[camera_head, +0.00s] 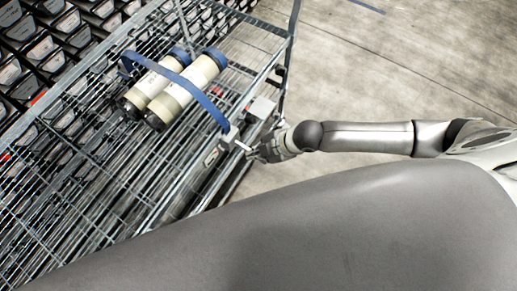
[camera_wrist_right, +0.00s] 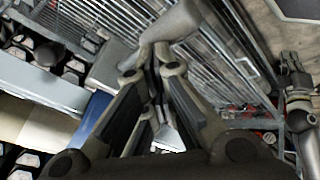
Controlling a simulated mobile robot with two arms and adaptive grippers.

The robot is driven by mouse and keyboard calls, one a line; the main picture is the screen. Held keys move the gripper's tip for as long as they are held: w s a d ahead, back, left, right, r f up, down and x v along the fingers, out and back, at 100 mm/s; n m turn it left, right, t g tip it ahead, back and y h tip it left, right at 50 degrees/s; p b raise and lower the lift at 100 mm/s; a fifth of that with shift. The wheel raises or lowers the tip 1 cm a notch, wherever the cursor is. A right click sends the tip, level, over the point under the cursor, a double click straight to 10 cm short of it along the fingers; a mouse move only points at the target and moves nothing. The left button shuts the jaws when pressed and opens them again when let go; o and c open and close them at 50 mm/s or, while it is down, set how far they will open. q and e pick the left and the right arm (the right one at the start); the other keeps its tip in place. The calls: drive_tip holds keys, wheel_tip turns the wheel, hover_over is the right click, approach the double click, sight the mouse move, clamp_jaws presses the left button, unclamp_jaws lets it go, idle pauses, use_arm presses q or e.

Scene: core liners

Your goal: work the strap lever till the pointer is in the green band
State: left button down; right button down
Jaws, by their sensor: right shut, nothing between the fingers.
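Two pale core liners with dark ends (camera_head: 187,88) lie side by side on a wire rack shelf, with a blue strap (camera_head: 205,104) across them. The strap runs down to a small grey ratchet and lever (camera_head: 231,136) at the rack's front edge. My right gripper (camera_head: 252,151) is beside this lever, shut and empty. In the right wrist view its fingers (camera_wrist_right: 152,72) come together close to a grey bar-like part (camera_wrist_right: 171,27), perhaps the lever; contact is unclear. The blue strap (camera_wrist_right: 92,112) shows at left there. Pointer and green band cannot be made out.
The wire rack (camera_head: 130,165) fills the left of the head view. Its upright post (camera_head: 291,45) stands just beyond my right gripper. Rows of dark bins (camera_head: 45,45) are behind it. Bare concrete floor (camera_head: 390,70) lies to the right.

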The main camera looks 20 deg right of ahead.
drive_tip(key=shift+s+d+f+b, duration=0.1)
drive_tip(key=shift+f+b, duration=0.05)
drive_tip(key=shift+f, duration=0.25)
drive_tip(key=shift+s+d+f+b, duration=0.1)
drive_tip(key=shift+f+b, duration=0.05)
drive_tip(key=shift+f, duration=0.2)
idle(0.4)
drive_tip(key=shift+r, duration=0.1)
idle(0.4)
drive_tip(key=shift+w+a+r+p, duration=0.15)
drive_tip(key=shift+w+r+p, duration=0.05)
drive_tip(key=shift+r+p, duration=0.7)
drive_tip(key=shift+w+a+r+p, duration=0.15)
drive_tip(key=shift+r+p, duration=0.75)
drive_tip(key=shift+r, duration=0.05)
drive_tip(key=shift+w+a+r+p, duration=0.15)
drive_tip(key=shift+w+r+p, duration=0.05)
drive_tip(key=shift+r+p, duration=0.7)
drive_tip(key=r+p, duration=0.4)
drive_tip(key=r, duration=0.1)
drive_tip(key=shift+w+a+p, duration=0.35)
drive_tip(key=shift+w, duration=0.05)
drive_tip(key=shift+f, duration=0.1)
